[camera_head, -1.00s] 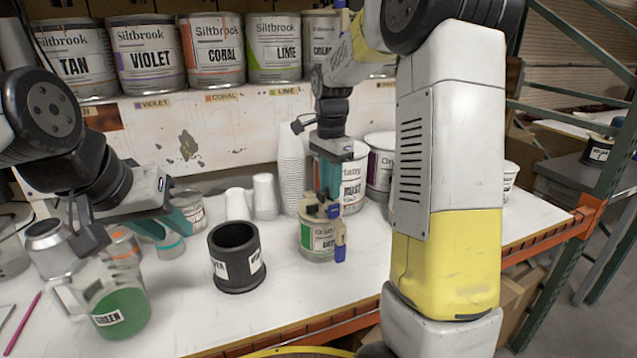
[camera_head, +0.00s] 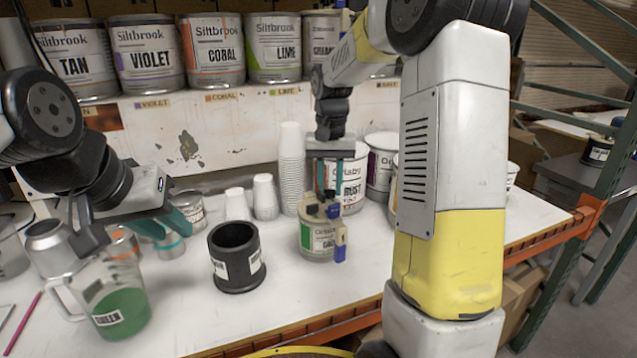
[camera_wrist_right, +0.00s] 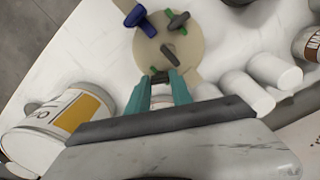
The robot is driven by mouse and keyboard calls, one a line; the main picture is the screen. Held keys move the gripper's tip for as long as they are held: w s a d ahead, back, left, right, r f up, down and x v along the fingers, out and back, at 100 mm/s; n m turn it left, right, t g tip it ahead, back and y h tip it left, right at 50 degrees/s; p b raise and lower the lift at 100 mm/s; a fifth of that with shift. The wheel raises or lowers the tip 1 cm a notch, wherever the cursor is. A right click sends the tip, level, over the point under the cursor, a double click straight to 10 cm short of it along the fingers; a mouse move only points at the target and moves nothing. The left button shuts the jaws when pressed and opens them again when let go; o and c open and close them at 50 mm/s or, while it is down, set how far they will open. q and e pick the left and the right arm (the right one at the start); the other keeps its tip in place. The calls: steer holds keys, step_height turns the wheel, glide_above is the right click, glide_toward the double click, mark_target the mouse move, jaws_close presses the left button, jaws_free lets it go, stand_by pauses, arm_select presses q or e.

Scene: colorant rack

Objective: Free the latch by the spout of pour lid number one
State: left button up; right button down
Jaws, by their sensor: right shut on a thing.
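A small can with a green-and-white label (camera_head: 318,240) stands upright on the bench under a round beige pour lid (camera_wrist_right: 160,40). The wrist view shows a blue latch (camera_wrist_right: 139,18), a dark grey latch (camera_wrist_right: 178,20) with green beside it, and a dark bar in the lid's middle (camera_wrist_right: 168,52). My right gripper (camera_head: 326,190) points down at the lid; in the wrist view its teal fingertips (camera_wrist_right: 160,78) are shut on a small dark latch at the lid's near edge. Which part is the spout is unclear. My left gripper (camera_head: 168,225) appears open and empty, left of the can.
A black cup (camera_head: 236,260) stands left of the can, and a jug of green paint (camera_head: 120,305) is further left. Stacked white cups (camera_head: 292,165) and a large RUST can (camera_head: 350,180) stand close behind.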

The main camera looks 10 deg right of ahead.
steer(key=shift+n, duration=2.3)
steer(key=c, duration=1.1)
jaws_free()
